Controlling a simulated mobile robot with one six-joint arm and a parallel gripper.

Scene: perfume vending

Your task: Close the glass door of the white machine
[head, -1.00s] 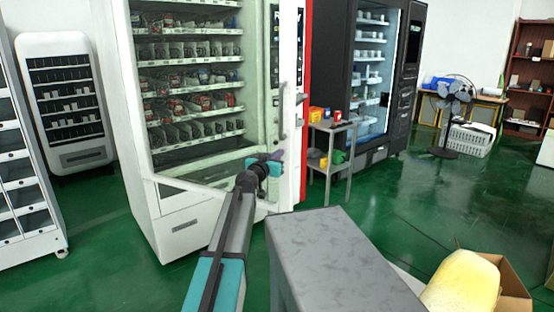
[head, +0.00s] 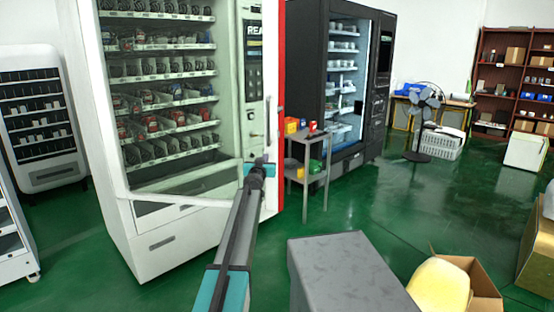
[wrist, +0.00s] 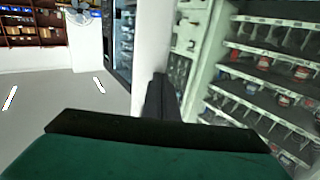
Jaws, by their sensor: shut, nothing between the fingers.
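The white machine (head: 176,242) stands left of centre, its product shelves seen through a tinted glass door (head: 185,186). The door appears ajar: its lower frame slants away from the cabinet's lower edge. A white upright strip with a handle (head: 267,120) stands at the right, beside a red edge. My gripper (head: 262,164) is at the lower part of this strip, below the handle; its tips are hard to make out. In the wrist view my gripper (wrist: 160,98) is dark and shut, close to a white upright panel (wrist: 150,45). I cannot tell whether it touches.
A small grey shelf stand (head: 308,165) with coloured items stands just right of the machine. A black machine (head: 366,100) is behind it. A grey block (head: 345,270) and an open cardboard box (head: 484,290) are in front.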

